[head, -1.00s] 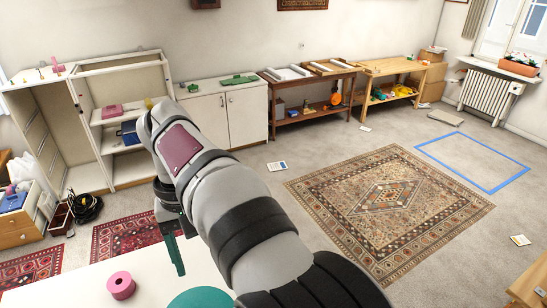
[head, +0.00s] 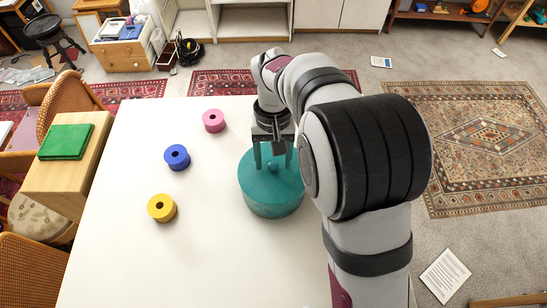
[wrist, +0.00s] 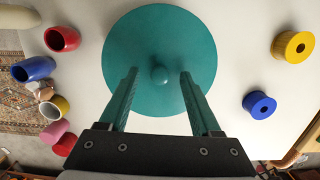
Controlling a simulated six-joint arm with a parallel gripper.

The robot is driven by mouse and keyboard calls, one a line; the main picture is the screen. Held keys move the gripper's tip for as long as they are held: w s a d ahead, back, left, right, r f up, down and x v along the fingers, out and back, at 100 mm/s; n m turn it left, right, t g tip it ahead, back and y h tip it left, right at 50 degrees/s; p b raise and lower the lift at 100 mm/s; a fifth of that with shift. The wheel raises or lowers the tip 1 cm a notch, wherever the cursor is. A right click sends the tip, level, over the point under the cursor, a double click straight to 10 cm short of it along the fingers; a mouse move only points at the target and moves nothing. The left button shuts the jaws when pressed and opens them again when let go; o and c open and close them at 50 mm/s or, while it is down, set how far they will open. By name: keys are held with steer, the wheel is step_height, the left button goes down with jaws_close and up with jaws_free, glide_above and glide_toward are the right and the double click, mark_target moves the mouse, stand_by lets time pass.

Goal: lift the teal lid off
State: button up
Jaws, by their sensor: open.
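The teal lid (head: 258,177) is round with a small knob (head: 273,167) in its middle. It sits on top of a teal round container (head: 272,211) on the white table. In the wrist view the lid (wrist: 160,103) is a full disc with the knob (wrist: 159,74) near its centre. My gripper (head: 272,159) is over the lid, pointing down. Its two teal fingers are open, and in the wrist view the tips (wrist: 158,75) appear on either side of the knob with gaps. Whether the tips touch the lid is unclear.
Pink (head: 213,121), blue (head: 177,157) and yellow (head: 162,208) rings stand on the white table (head: 120,250), left of the container. The wrist view shows several coloured cups, including a red one (wrist: 62,39), on the other side. A green item (head: 66,141) lies beyond the table's left edge.

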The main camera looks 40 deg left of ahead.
steer(key=shift+f, duration=0.3)
jaws_close()
stand_by(0.5)
